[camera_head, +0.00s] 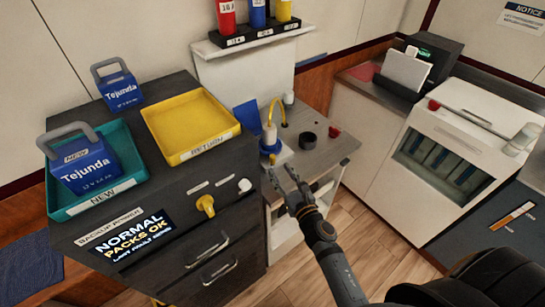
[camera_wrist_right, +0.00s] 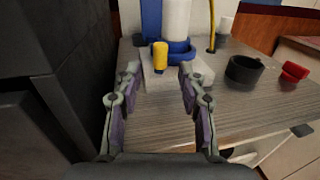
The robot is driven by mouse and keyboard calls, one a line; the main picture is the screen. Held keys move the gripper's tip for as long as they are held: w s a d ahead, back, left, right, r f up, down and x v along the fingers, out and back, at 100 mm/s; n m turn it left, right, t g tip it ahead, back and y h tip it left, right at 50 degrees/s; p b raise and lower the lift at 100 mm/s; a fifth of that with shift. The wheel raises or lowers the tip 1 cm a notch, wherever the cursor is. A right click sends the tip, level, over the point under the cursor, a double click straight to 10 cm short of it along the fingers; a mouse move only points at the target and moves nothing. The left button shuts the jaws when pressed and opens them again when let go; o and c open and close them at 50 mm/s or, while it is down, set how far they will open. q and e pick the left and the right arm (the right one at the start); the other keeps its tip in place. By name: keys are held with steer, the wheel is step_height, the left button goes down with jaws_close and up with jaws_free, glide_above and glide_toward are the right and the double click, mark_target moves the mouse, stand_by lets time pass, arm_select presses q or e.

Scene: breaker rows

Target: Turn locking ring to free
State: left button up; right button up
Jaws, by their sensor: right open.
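A blue ring (camera_head: 270,148), which looks like the locking ring, sits around the foot of a white cylinder (camera_head: 269,134) on a small counter. It also shows in the right wrist view (camera_wrist_right: 184,47). A short yellow knob (camera_wrist_right: 160,56) stands at the ring's near side, above a pale base block (camera_wrist_right: 203,75). My right gripper (camera_head: 284,172) is open and empty, just in front of the ring. In the right wrist view its fingers (camera_wrist_right: 159,72) point at the knob, one on either side of it in the picture. No contact is visible. My left gripper is not in view.
A black round cup (camera_wrist_right: 243,70) and a red piece (camera_wrist_right: 294,71) lie right of the ring. A yellow hose (camera_head: 282,107) rises behind it. A dark cabinet (camera_head: 240,165) with a yellow knob stands close on the left. The counter's right front (camera_head: 325,160) is clear.

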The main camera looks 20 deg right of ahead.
mark_target(274, 161)
steer(key=w, duration=0.4)
steer(key=w+a, duration=0.1)
steer(key=w, duration=0.1)
steer(key=shift+w+p, duration=0.4)
jaws_close()
